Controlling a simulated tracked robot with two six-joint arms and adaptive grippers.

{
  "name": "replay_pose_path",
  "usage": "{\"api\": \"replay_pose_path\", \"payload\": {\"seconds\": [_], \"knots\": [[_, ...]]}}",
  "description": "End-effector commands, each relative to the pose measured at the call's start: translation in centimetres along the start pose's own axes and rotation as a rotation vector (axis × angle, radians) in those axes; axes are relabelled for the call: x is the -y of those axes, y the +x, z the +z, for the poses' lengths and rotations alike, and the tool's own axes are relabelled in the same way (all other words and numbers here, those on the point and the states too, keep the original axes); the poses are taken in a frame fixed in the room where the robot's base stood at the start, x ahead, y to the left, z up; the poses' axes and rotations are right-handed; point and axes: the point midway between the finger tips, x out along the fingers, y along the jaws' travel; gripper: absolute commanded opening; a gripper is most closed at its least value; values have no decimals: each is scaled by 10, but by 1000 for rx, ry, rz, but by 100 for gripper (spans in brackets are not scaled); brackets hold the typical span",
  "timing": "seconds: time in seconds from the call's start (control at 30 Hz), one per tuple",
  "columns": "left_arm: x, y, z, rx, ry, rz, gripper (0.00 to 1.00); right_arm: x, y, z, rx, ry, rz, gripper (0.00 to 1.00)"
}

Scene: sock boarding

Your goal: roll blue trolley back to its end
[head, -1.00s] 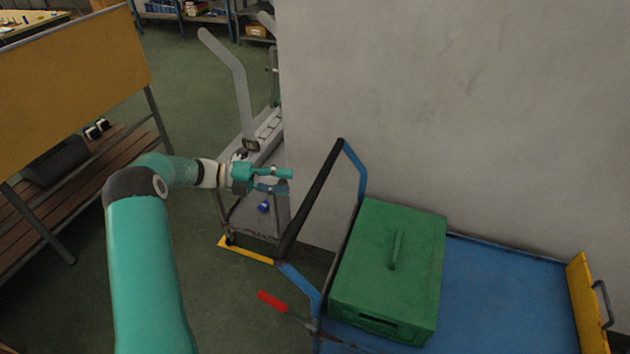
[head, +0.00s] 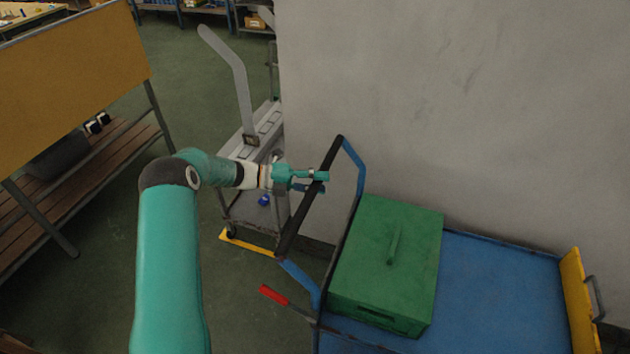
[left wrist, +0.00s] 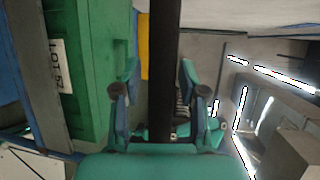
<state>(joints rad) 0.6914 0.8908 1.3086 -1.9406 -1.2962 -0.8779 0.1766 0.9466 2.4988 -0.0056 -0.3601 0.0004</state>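The blue trolley (head: 500,285) stands along the wall with a green lidded box (head: 388,265) on its deck. Its blue push frame rises at its left end and carries a black handle bar (head: 300,222). My left gripper (head: 316,182) is at the upper part of that bar. In the left wrist view the bar (left wrist: 163,60) runs between the two open fingers (left wrist: 158,90), with gaps visible on both sides. The green box with its label (left wrist: 90,70) shows left of the bar there. My right gripper is not in view.
A red-gripped lever (head: 273,295) juts from the trolley's left end. A yellow end panel (head: 580,300) with a grey handle stands at its right end. A grey cart (head: 250,205) stands behind the handle, beside the wall (head: 460,110). A slatted bench (head: 80,190) is at left; green floor lies between.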

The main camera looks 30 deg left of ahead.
Motion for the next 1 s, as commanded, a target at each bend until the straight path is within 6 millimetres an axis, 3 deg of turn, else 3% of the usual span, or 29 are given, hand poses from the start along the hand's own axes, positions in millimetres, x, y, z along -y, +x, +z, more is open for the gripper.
{"api": "replay_pose_path", "payload": {"seconds": [0.03, 0.2, 0.67, 1.0], "knots": [[0, 0, 0, 0, 0, 0, 28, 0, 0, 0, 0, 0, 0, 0], [0, -1, 0, 1, -1, 1, 0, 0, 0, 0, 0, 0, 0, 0], [-5, -6, 2, 3, -1, 2, 0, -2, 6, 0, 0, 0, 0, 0], [-18, -52, 20, 20, 1, 4, 0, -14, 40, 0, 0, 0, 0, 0]]}}
